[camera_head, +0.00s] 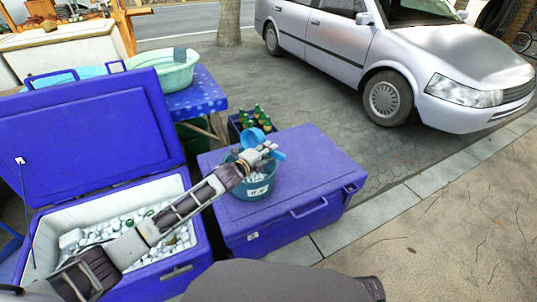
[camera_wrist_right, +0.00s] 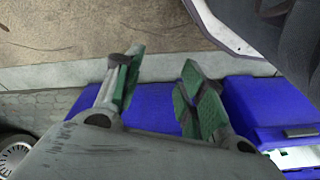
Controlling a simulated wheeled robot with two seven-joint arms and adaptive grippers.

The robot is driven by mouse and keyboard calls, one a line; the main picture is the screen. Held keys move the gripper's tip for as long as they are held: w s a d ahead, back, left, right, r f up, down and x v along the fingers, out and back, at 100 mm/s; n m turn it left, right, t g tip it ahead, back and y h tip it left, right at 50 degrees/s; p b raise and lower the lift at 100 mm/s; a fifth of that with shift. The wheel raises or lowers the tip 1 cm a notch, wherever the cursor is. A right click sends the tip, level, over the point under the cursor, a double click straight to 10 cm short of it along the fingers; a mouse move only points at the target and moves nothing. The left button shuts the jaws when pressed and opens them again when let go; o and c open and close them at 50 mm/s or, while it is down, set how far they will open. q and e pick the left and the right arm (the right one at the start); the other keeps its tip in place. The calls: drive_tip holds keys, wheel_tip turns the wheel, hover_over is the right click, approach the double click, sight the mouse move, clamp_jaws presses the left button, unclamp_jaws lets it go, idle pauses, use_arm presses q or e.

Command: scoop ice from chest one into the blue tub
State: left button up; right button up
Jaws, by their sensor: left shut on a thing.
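An open blue chest (camera_head: 187,240) at the left holds white ice (camera_head: 100,228) with some green bottles in it. A closed blue chest (camera_head: 315,168) stands to its right. The blue tub (camera_head: 262,190) sits on that closed lid, with white ice inside. My left arm reaches across the open chest, and my left gripper (camera_head: 264,152) is over the tub, shut on a blue scoop (camera_head: 252,138). The gripper hides part of the scoop and tub rim; I cannot tell whether the scoop holds ice. My right gripper (camera_wrist_right: 160,85) is open and empty in the right wrist view, above a blue chest.
The open chest's raised lid (camera_head: 95,130) stands behind its ice. A crate of green bottles (camera_head: 250,120) is behind the closed chest. A pale green basin (camera_head: 165,70) rests on a blue-covered table (camera_head: 200,95). A silver car (camera_head: 400,60) is parked beyond; paving at the right is clear.

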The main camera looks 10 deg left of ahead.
wheel_tip(320, 180, up, 3)
drive_tip(key=shift+s+a+r+t+b, duration=0.15)
drive_tip(key=shift+t+b, duration=0.15)
drive_tip(key=shift+b, duration=0.55)
drive_tip(key=shift+f, duration=0.2)
idle(0.4)
